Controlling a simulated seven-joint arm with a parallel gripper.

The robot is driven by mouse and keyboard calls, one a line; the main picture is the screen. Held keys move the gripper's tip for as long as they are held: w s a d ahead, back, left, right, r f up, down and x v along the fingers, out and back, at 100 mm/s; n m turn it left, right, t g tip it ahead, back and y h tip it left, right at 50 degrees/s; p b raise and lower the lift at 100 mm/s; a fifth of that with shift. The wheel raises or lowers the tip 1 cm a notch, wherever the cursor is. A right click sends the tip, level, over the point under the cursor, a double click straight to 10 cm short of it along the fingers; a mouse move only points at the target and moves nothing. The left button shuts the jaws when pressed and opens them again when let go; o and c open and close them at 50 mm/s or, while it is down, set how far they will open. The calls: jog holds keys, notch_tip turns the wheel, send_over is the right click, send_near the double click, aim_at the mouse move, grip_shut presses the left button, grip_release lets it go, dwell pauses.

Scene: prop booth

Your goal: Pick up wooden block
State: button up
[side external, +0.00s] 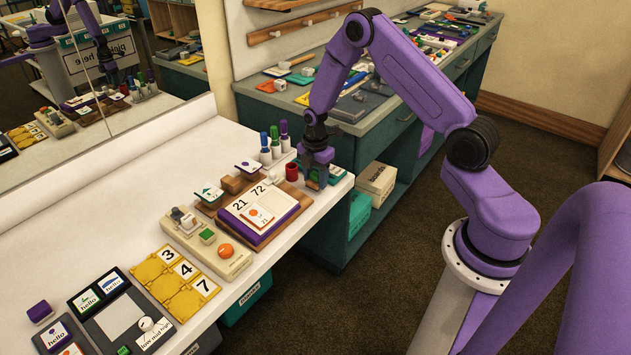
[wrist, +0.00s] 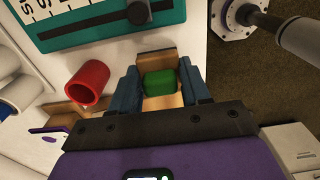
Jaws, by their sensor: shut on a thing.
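My gripper (side external: 317,178) is low over the right end of the white table, beside the red cup. In the wrist view my gripper (wrist: 161,88) has its blue fingers closed on the sides of a light wooden block (wrist: 158,61). A green rounded piece (wrist: 160,83) shows on the block between the fingers, partly covering it. In the side view the held block is mostly hidden by the fingers. I cannot tell whether it touches the table.
A teal board with a slot (wrist: 110,22) lies just beyond. Upright markers (side external: 275,143) stand behind the cup. The number board (side external: 266,222) is left. The table edge is close.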

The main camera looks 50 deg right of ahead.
jog(key=s+a+r, duration=0.3)
jog(key=s+r, duration=0.8)
jog(key=s, duration=0.2)
jog(key=shift+s+a+r, duration=0.15)
jog(key=shift+s+a, duration=0.15)
jog(key=shift+o, duration=1.4)
jog(key=shift+c, duration=0.4)
jog(key=n+t, duration=0.2)
jog(key=n, duration=0.7)
send_near(257, 216)
jog(key=shift+w+f, duration=0.2)
jog(key=shift+f, duration=0.15)
jog(key=shift+w+f, duration=0.2)
jog(key=shift+f, duration=1)
jog(key=shift+w+f, duration=0.2)
jog(key=shift+f, duration=1)
jog(key=shift+f, duration=0.55)
